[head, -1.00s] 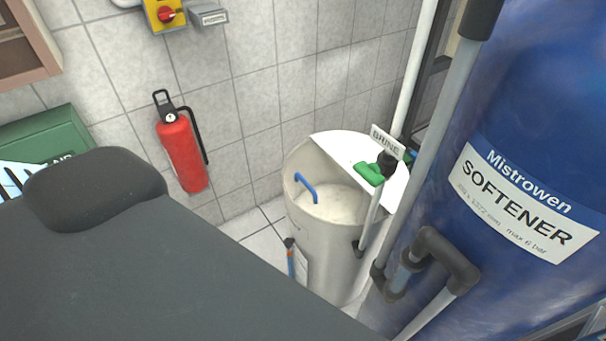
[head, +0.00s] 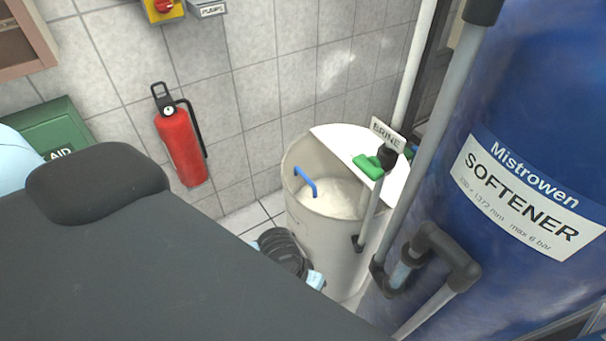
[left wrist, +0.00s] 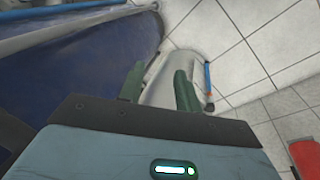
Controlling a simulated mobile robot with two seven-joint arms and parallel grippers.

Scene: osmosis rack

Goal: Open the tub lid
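The tub (head: 322,235) is a pale grey round barrel in the middle of the head view. A white flat lid part (head: 350,142) covers its right and back side. The left front of the top is open, showing whitish contents (head: 342,192) and a blue bent handle (head: 306,182). My left wrist (head: 285,250) shows low at the tub's left front, its fingers hidden there. In the left wrist view my left gripper (left wrist: 159,72) has its two dark green fingers apart with nothing held, and the tub's pale side (left wrist: 185,64) is beyond them. My right gripper is not in view.
The blue softener tank (head: 530,130) and grey pipes (head: 430,160) stand close on the right. A green valve handle (head: 367,166) and BRINE sign (head: 388,133) overhang the lid. A red extinguisher (head: 182,147) hangs on the wall. A blue-orange stick (left wrist: 208,80) is beside the tub.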

